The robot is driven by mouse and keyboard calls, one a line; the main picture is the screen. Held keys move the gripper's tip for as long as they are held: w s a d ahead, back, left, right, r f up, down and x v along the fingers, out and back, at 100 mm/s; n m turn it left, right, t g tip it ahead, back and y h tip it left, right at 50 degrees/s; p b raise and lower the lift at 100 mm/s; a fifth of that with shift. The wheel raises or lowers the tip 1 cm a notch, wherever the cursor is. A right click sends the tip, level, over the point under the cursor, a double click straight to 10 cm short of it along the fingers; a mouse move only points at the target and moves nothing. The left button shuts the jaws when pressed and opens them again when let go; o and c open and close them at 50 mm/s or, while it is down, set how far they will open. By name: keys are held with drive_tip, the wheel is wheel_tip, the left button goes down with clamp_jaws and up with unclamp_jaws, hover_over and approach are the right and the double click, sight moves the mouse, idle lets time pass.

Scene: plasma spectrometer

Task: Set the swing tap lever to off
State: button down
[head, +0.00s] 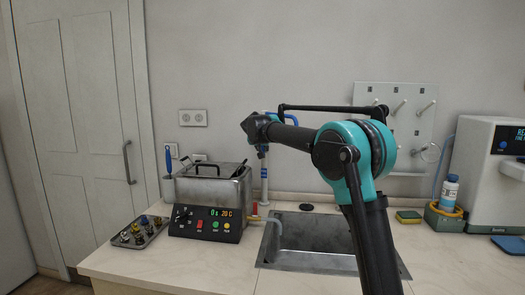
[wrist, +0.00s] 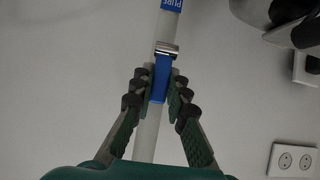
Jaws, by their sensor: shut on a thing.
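The swing tap lever (wrist: 159,88) is a blue tab below a metal collar (wrist: 167,48) on a white pipe (wrist: 147,135). In the wrist view it lies along the pipe, its free end pointing toward my palm. My gripper (wrist: 159,78) has its green-padded fingers on both sides of the lever and is shut on it. In the head view the white pipe (head: 264,178) stands behind the sink, with a blue label. My arm's dark wrist end is near its top. The fingers and the lever cannot be made out there.
A metal sink (head: 310,262) is set in the counter. A water bath (head: 212,200) with a lit display stands left of it, beside a tray of connectors (head: 137,232). A sponge (head: 408,217), a bottle (head: 449,192) and a white instrument (head: 490,165) are at the right.

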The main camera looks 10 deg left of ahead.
drive_tip(key=shift+w, duration=0.1)
idle(0.4)
drive_tip(key=c, duration=1.5)
unclamp_jaws()
drive_tip(key=v, duration=1.2)
drive_tip(key=shift+w+r, duration=0.15)
drive_tip(key=shift+r, duration=0.05)
